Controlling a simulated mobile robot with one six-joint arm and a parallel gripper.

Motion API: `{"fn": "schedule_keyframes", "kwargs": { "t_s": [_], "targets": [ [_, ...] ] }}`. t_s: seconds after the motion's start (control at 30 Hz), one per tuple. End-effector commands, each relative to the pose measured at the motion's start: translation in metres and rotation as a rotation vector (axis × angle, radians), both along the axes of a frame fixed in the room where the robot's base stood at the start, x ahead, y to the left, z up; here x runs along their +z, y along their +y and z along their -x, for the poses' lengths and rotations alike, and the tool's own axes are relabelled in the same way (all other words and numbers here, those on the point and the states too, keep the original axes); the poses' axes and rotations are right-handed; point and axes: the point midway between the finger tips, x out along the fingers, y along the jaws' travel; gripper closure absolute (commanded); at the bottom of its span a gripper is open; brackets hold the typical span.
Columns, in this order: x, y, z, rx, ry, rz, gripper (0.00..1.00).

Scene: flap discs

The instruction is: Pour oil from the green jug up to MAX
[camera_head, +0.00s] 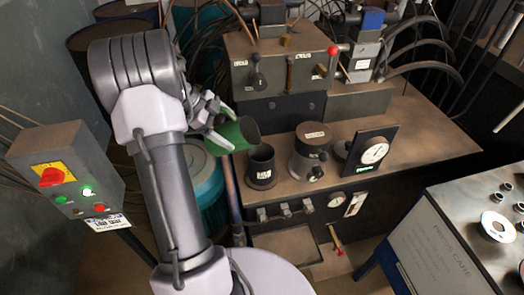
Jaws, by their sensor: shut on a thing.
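The green jug (232,137) is held in the air by my gripper (212,122), tilted over to the right with its dark mouth toward the right. My gripper is shut on it, though the fingers partly hide the jug's left side. A black cylindrical cup (261,167) with a white label stands on the bench, just right of and below the jug's mouth. No oil stream shows. The cup's inside looks dark, and I cannot read a MAX mark or see a level.
A lidded grey canister (311,152) and a dial gauge (373,154) stand right of the cup on the bench (430,130). A valve block (278,60) with hoses is behind. A switch box (66,172) is left; a grey cabinet (440,245) is right.

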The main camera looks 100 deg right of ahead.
Motion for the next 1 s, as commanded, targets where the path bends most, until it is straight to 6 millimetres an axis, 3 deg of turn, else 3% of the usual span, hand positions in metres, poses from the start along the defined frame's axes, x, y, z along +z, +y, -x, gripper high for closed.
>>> {"fn": "schedule_keyframes", "kwargs": {
  "t_s": [1.0],
  "targets": [
    [-0.0082, -0.0010, -0.0019, 0.002, 0.065, -0.036, 0.90]
  ]
}}
